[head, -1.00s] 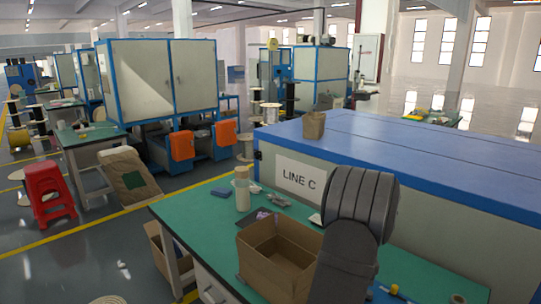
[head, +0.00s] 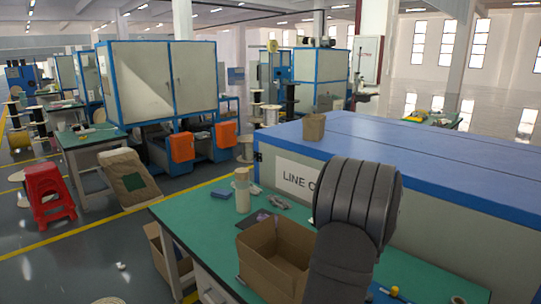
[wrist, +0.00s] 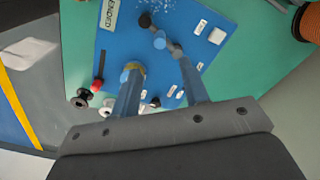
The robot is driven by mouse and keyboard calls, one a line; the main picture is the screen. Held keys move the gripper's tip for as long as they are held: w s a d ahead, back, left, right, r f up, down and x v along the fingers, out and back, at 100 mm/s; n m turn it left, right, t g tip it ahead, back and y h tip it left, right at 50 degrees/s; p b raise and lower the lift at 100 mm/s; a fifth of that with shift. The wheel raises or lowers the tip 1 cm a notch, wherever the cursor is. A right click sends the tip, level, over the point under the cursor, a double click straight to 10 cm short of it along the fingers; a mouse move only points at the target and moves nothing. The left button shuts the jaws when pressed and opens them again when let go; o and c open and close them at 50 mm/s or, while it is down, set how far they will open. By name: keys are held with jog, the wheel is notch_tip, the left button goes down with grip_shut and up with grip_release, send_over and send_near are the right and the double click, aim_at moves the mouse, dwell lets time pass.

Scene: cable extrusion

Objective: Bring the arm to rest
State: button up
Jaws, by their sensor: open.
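My gripper (wrist: 152,62) shows in the wrist view with its two fingers apart. Nothing is seen held between them. The fingers reach over a blue panel (wrist: 205,52) that carries white labels and small dark and white parts; I cannot tell whether they touch it. In the head view my dark arm link (head: 355,215) rises at the lower right in front of the bench. The gripper itself is not seen in that view.
A green bench (head: 200,208) holds a cardboard box (head: 272,262), a pale bottle (head: 242,190) and small items. A long blue-topped cabinet (head: 400,145) marked LINE C stands behind my arm. A red stool (head: 48,190) stands on the floor at left.

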notch_tip(320, 180, down, 12)
jog(key=shift+f, duration=0.15)
jog(key=shift+s+d+n, duration=0.15)
jog(key=shift+s+n, duration=0.2)
jog(key=shift+n, duration=0.35)
jog(key=shift+s+d+n, duration=0.2)
jog(key=shift+s+n, duration=0.1)
jog(key=shift+n, duration=0.5)
jog(key=o, duration=1.1)
jog(key=shift+r, duration=0.2)
jog(key=shift+o, duration=1)
jog(key=s+a+r+n+t+h, duration=0.1)
jog(key=a+r+n, duration=0.1)
jog(key=r, duration=0.6)
jog(key=s+a+r+n+t+h, duration=0.2)
jog(key=r+n, duration=0.3)
jog(key=r, duration=0.3)
jog(key=shift+s+a+r, duration=0.3)
jog(key=shift+a+r, duration=0.05)
jog(key=shift+a, duration=0.25)
jog(key=x, duration=1)
jog(key=shift+d+r, duration=0.1)
